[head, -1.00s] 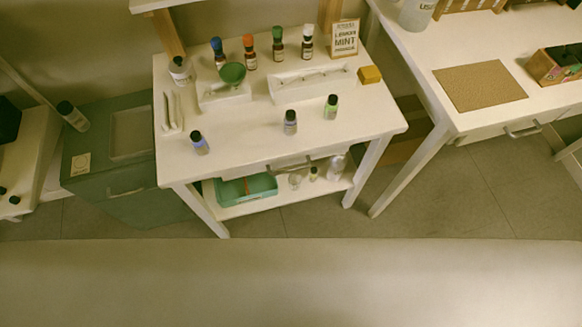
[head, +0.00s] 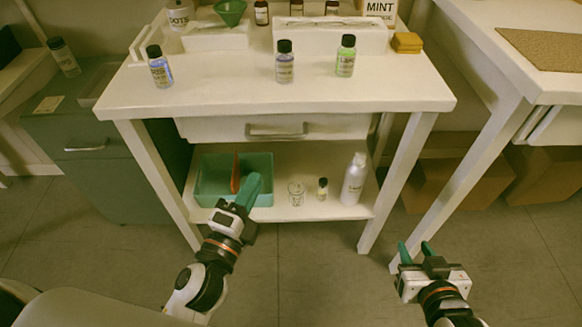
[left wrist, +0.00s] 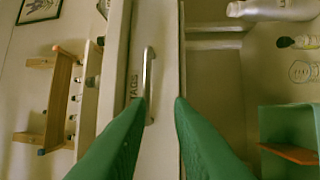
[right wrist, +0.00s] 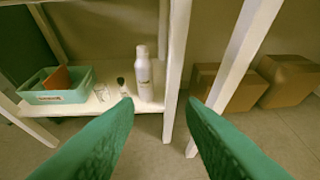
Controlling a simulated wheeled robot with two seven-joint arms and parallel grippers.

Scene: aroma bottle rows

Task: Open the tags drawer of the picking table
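The picking table (head: 420,88) is white. Its drawer (head: 350,127) lies under the front of the top and looks shut. The drawer front shows in the left wrist view (left wrist: 166,150), with the letters TAGS beside a metal bar handle (left wrist: 149,85). The handle also shows in the head view (head: 276,132). My left gripper (head: 250,184) is open and empty, in front of and below the drawer in the head view. In the left wrist view its fingertips (left wrist: 160,99) point at the drawer front near the handle's end; contact cannot be told. My right gripper (head: 416,249) is open and empty by the table's right leg.
The lower shelf (head: 288,211) holds a teal bin (head: 212,174), a glass (head: 296,194), a small bottle (head: 322,189) and a white bottle (head: 354,179). Several bottles stand on the tabletop. Cardboard boxes (right wrist: 288,80) sit at right. The floor in front is clear.

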